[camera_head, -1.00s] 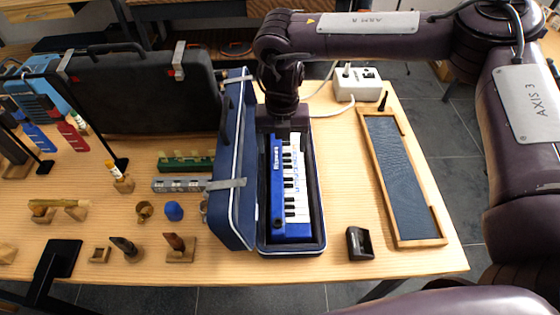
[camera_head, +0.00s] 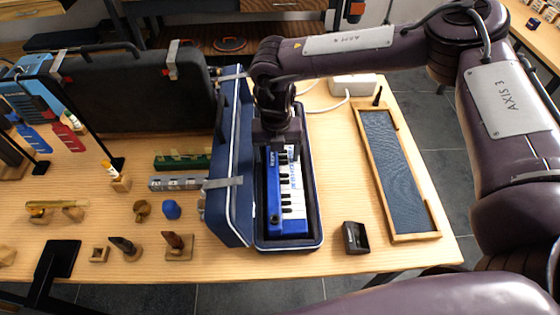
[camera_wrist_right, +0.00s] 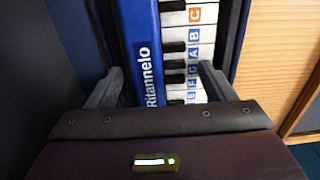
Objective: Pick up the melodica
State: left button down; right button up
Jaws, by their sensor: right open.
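The blue melodica (camera_head: 287,212) with white and black keys lies in the open blue case (camera_head: 314,214), whose lid stands up on the left. In the wrist view the melodica (camera_wrist_right: 143,45) runs between my two finger tips, with labelled keys on its right side. My right gripper (camera_head: 279,157) is open over the far part of the melodica, and its fingers (camera_wrist_right: 158,82) are on either side of it. Whether they touch it I cannot tell. The far end of the melodica is hidden under my gripper. My left gripper is not in view.
A wood-framed dark board (camera_head: 394,175) lies right of the case, with a small black item (camera_head: 356,238) nearer. A black case (camera_head: 140,95) stands at the back left. Harmonicas (camera_head: 180,183) and small stands are left of the lid. A white box (camera_head: 352,88) sits behind.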

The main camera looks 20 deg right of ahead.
jog(key=shift+c, duration=0.3)
jog(key=c, duration=1.4)
jog(key=shift+w, duration=0.1)
jog(key=shift+c, duration=0.8)
